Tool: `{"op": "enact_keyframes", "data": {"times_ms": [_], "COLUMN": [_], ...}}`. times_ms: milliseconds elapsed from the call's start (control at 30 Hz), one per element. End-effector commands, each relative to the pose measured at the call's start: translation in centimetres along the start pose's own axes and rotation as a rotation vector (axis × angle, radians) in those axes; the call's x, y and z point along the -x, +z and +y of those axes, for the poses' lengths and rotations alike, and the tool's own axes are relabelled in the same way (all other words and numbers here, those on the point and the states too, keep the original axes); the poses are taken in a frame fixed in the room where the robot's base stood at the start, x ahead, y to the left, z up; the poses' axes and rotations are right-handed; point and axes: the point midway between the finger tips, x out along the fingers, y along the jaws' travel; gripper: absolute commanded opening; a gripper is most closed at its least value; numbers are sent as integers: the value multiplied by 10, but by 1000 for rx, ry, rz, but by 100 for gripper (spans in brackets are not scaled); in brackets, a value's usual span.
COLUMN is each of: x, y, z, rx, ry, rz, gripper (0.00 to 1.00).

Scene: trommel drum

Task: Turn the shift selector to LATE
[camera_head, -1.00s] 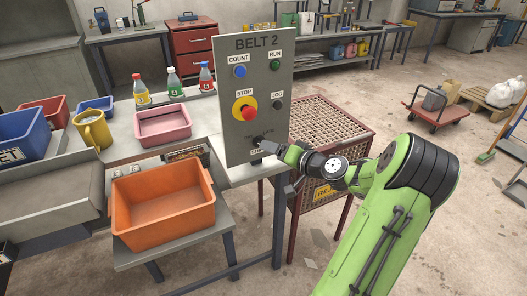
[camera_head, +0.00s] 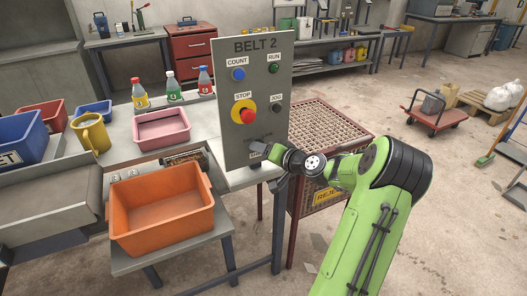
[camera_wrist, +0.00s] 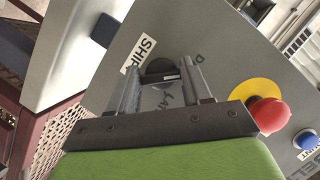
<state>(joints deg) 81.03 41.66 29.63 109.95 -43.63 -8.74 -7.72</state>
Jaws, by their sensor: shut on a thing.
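The grey BELT 2 panel (camera_head: 232,105) stands upright at the table's edge. Its shift selector is a dark round knob (camera_wrist: 160,70) with a pale mark, seen in the wrist view between the two fingers of my gripper (camera_wrist: 162,80). My gripper is shut on the knob. The SHIFT label (camera_wrist: 138,53) is beside it, a word starting with D (camera_wrist: 197,56) is partly hidden by the right finger, and LATE (camera_wrist: 170,98) shows between the fingers. In the head view my gripper (camera_head: 261,151) covers the knob low on the panel.
A yellow-ringed red STOP button (camera_head: 246,113) sits above the selector, with a black JOG button (camera_head: 277,107) to its right. The blue COUNT (camera_head: 238,73) and green RUN (camera_head: 274,68) buttons are higher. An orange bin (camera_head: 160,238) stands left; a mesh cage (camera_head: 325,130) is behind my arm.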

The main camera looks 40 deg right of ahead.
Motion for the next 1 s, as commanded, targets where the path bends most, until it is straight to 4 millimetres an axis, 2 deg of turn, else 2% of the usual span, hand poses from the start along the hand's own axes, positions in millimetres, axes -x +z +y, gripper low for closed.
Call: {"op": "enact_keyframes", "data": {"times_ms": [367, 1000], "x": [0, 0], "y": [0, 1], "z": [1, 2], "rx": [-91, -617], "ry": [-35, -252], "rz": [-2, -2], "gripper": [18, 18]}}
